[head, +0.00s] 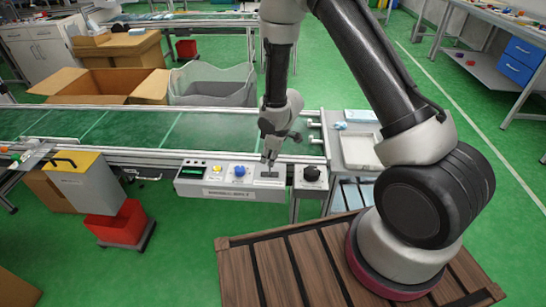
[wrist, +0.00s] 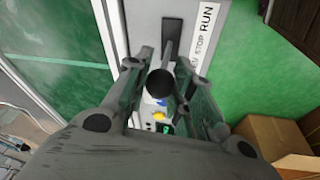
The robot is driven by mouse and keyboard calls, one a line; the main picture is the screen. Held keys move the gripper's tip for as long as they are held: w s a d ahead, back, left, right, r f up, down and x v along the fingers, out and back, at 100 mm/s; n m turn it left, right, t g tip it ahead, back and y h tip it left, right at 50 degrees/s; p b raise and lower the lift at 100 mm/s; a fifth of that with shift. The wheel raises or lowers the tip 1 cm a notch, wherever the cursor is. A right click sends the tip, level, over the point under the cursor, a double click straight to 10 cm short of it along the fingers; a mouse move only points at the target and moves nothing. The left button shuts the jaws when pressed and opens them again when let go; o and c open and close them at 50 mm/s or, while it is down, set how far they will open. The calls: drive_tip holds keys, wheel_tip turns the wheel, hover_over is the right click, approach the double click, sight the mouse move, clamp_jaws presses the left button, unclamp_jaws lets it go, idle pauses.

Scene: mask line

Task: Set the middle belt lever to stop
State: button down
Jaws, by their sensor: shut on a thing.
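The belt lever, with a round black knob (wrist: 160,82), shows in the wrist view between my gripper's fingers. My gripper (head: 270,160) is shut on this lever, over the right part of the grey control box (head: 222,183) in the head view. A dark slot (wrist: 172,30) runs upward from behind the knob, beside a white label (wrist: 203,35) reading STOP and RUN, with RUN farther up. My fingers hide most of the lever in the head view. I cannot tell its exact setting.
A yellow button (head: 217,169) and a blue knob (head: 239,170) sit left of the lever on the box. A separate black knob (head: 312,173) stands just right. The conveyor belt (head: 150,126) runs behind.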

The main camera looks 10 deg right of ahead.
drive_tip(key=shift+a, duration=0.15)
drive_tip(key=c, duration=1.2)
unclamp_jaws()
drive_tip(key=shift+r, duration=0.1)
drive_tip(key=v, duration=1.2)
